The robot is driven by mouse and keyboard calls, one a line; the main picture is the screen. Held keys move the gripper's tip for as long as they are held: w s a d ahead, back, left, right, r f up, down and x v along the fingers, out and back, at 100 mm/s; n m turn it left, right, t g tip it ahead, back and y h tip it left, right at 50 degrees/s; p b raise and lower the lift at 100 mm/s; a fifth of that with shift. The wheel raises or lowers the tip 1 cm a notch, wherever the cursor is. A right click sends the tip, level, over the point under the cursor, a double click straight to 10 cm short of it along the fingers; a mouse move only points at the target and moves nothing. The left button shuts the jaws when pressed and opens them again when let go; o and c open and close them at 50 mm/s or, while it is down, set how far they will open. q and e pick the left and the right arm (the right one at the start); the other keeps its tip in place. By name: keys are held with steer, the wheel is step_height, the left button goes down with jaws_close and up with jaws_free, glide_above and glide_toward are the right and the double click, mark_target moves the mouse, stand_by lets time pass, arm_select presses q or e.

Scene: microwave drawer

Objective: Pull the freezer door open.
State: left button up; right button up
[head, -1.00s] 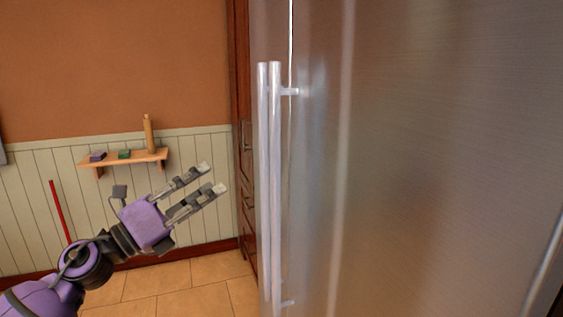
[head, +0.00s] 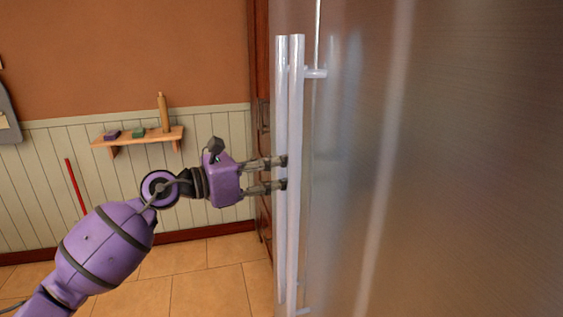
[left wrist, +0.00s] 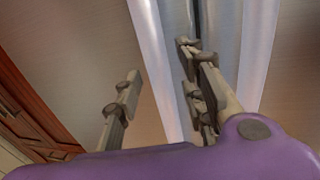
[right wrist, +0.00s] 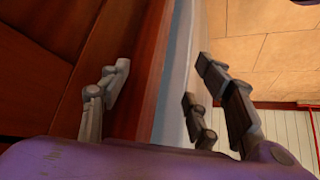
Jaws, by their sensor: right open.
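The large brushed-steel fridge-freezer (head: 450,150) fills the right of the head view. Two long upright handles, the left handle (head: 282,80) and the right handle (head: 296,240), stand close together by the door seam. My left gripper (head: 284,172) is at the handles, about mid-height. In the left wrist view its fingers (left wrist: 160,90) are apart, with the left handle (left wrist: 158,60) between them and the right handle (left wrist: 256,50) outside to the right. Contact is unclear. My right gripper (right wrist: 155,95) shows only in its wrist view, open, with a pale upright panel (right wrist: 180,60) between its fingers.
A wooden cabinet (head: 262,120) stands left of the fridge; reddish wood (right wrist: 130,60) is close to my right gripper. A small wall shelf (head: 140,137) holds several items. The tiled floor (head: 215,265) at left looks clear.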

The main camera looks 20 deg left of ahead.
arm_select(q)
steer(key=shift+w+d, duration=0.25)
steer(key=shift+d, duration=0.15)
steer(key=shift+c, duration=0.2)
jaws_close()
